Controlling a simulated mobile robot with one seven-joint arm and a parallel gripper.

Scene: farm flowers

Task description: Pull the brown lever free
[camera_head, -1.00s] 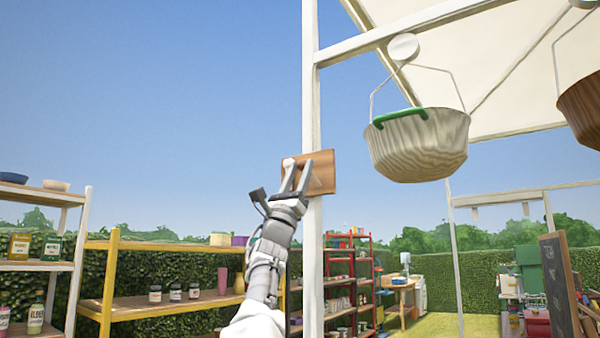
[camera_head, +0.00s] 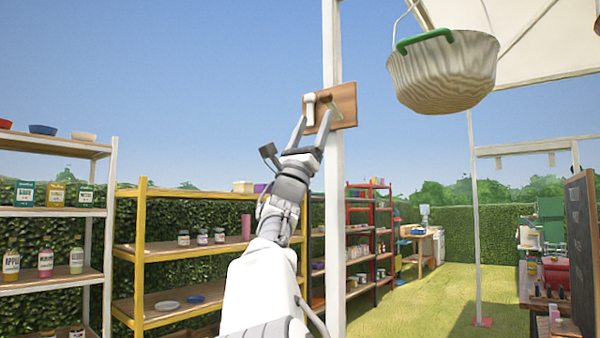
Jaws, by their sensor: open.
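A brown wooden board (camera_head: 345,104) is fixed to a white post in the upper middle. A short white peg-like handle (camera_head: 310,107) stands out at its left side. A brownish piece shows in the middle of the board, partly behind a finger; I cannot tell whether this is the brown lever. My gripper (camera_head: 315,120) points up at the board from below, open, with its fingers apart. The fingertips overlap the board's lower left part, one on each side of the white handle's lower end. I cannot tell whether they touch anything.
The white post (camera_head: 333,200) runs up behind my gripper. A pale basket with a green rim grip (camera_head: 442,75) hangs to the right. A yellow shelf (camera_head: 160,250) and a white shelf (camera_head: 60,212) stand left. Open grass (camera_head: 420,305) lies to the right.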

